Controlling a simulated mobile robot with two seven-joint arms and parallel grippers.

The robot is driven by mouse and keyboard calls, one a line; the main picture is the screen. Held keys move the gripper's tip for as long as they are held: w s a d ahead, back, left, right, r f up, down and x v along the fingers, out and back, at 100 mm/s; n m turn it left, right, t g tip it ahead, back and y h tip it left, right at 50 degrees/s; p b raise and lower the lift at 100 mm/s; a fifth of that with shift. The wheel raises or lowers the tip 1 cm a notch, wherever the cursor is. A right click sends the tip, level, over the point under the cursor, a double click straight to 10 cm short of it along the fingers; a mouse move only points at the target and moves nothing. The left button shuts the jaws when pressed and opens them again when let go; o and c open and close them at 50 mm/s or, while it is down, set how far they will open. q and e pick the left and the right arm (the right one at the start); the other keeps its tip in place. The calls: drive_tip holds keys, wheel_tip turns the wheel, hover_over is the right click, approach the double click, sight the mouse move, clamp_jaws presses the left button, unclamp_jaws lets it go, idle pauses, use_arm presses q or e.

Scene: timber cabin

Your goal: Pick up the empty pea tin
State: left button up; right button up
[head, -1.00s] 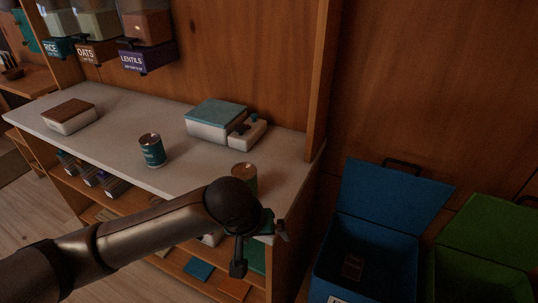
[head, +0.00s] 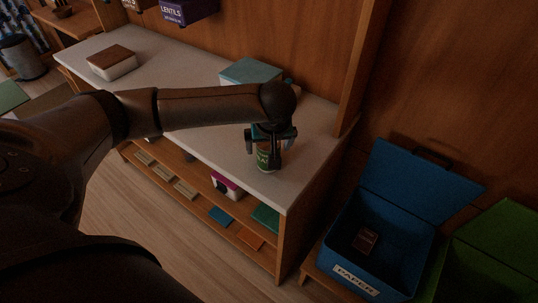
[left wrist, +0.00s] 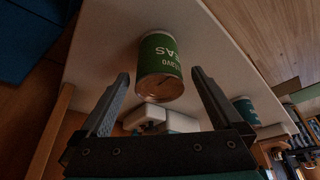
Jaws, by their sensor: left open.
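The pea tin (head: 265,162), with a green label, stands on the pale counter near its front right corner. My left gripper (head: 268,148) is above it, fingers pointing down, and partly hides it. In the left wrist view the tin (left wrist: 161,62) shows its green label, with letters ending in "EAS", and a copper-coloured end. The open fingers of my left gripper (left wrist: 160,75) are on either side of it in that view, with gaps visible. I cannot tell whether the tin is empty. My right gripper is not in view.
A teal-lidded box (head: 250,72) stands behind the gripper, and a brown-lidded box (head: 111,62) farther left. A teal-labelled tin (left wrist: 245,110) shows in the left wrist view. An upright wooden panel (head: 362,65) and an open blue paper bin (head: 375,262) are to the right.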

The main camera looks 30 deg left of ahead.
use_arm(q)
drive_tip(key=shift+w+b+x, duration=0.2)
drive_tip(key=shift+b+x, duration=0.6)
drive_tip(key=shift+x, duration=2.65)
drive_tip(key=shift+a+r, duration=0.1)
drive_tip(key=c, duration=1.2)
drive_tip(key=shift+r, duration=0.15)
drive_tip(key=shift+c, duration=0.2)
